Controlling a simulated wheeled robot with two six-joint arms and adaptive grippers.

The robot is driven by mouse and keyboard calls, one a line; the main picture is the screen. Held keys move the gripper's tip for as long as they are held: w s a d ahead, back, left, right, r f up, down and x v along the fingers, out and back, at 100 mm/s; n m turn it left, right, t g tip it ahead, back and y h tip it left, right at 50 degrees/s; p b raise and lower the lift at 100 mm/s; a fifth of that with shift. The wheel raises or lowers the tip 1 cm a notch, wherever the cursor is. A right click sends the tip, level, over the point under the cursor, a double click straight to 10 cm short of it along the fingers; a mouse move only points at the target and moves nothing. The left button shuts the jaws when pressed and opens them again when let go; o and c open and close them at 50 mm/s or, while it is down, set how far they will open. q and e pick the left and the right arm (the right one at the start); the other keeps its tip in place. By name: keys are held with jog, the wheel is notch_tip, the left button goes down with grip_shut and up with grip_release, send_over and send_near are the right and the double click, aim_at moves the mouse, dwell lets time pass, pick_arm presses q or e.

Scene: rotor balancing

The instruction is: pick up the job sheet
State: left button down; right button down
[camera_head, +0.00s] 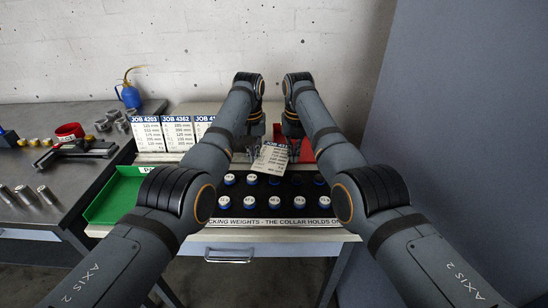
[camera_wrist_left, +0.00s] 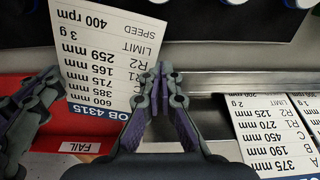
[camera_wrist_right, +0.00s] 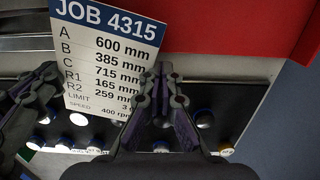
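The job sheet, a white card with a blue JOB 4315 header (camera_wrist_right: 105,62), is held tilted above the black weight tray; it also shows in the head view (camera_head: 270,158) and, upside down, in the left wrist view (camera_wrist_left: 100,60). My left gripper (camera_wrist_left: 162,80) is shut at one side edge of the card. My right gripper (camera_wrist_right: 162,82) is shut at the opposite side edge. Each wrist view shows the other gripper across the card. The thin card edge between the fingertips is partly hidden.
Other job sheets (camera_head: 178,132) stand in a row behind, left of my arms. A red FAIL tray (camera_wrist_right: 240,35) lies behind the card and a green tray (camera_head: 112,200) at left. The black tray (camera_head: 290,187) holds several blue-rimmed weights. A grey wall (camera_head: 465,110) bounds the right side.

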jog(key=r+p, duration=0.4)
jog(key=shift+s+a+r, duration=0.1)
jog(key=shift+a+r, duration=0.1)
jog(key=shift+r, duration=0.2)
jog(key=shift+d, duration=0.1)
